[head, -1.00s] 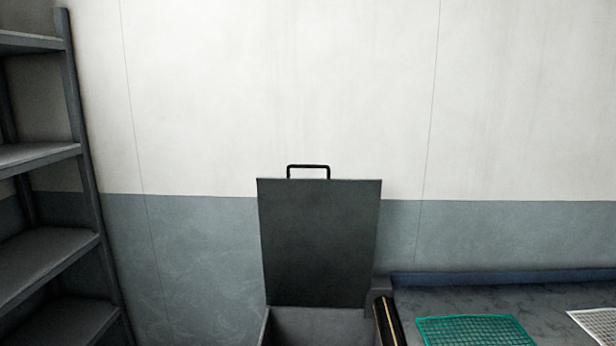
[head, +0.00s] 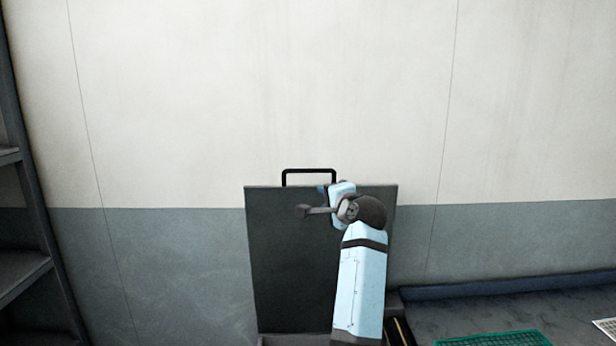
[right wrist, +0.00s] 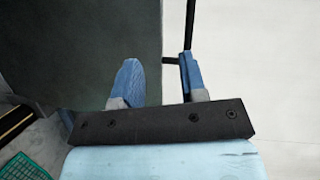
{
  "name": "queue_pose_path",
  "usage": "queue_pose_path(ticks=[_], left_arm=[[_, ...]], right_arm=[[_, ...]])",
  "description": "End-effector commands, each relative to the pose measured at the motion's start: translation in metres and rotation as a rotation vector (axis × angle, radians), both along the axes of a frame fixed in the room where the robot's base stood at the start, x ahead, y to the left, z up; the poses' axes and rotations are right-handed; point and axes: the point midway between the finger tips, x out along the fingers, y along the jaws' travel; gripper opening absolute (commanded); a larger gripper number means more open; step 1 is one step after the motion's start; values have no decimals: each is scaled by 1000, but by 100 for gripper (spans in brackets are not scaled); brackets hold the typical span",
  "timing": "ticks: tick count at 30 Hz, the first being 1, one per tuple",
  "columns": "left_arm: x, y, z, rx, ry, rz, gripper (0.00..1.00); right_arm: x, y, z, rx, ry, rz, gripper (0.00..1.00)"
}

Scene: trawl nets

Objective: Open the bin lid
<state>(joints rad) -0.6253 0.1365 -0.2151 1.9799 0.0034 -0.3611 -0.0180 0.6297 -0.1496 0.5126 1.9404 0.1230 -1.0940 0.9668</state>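The bin lid (head: 285,265) is a dark grey panel standing upright against the wall, with a black loop handle (head: 309,171) on its top edge. Below it, only the bin's rim (head: 290,340) shows at the bottom of the head view. My right gripper (head: 332,188) is at the lid's upper edge, just under the handle's right end. In the right wrist view its blue fingers (right wrist: 160,80) are apart, with the lid (right wrist: 80,45) behind the left one and the handle (right wrist: 190,25) by the right one. I cannot tell whether they touch. My left gripper is out of view.
A grey shelf rack (head: 25,270) stands at the left. A dark bench (head: 480,310) at the right carries a green net (head: 495,339) and a white net (head: 606,326). The wall above the lid is bare.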

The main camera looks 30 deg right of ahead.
Motion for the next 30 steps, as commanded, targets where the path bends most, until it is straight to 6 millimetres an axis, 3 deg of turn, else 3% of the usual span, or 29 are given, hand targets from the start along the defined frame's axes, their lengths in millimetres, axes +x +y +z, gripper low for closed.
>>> queue_pose_path(ticks=[3,11,24,30], left_arm=[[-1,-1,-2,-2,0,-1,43],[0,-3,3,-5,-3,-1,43],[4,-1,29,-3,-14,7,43],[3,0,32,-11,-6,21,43]], right_arm=[[1,-7,28,103,-44,-3,39],[11,-13,42,168,-64,-1,39],[97,-26,34,163,-62,-1,39],[125,-31,30,164,-64,-2,39]])
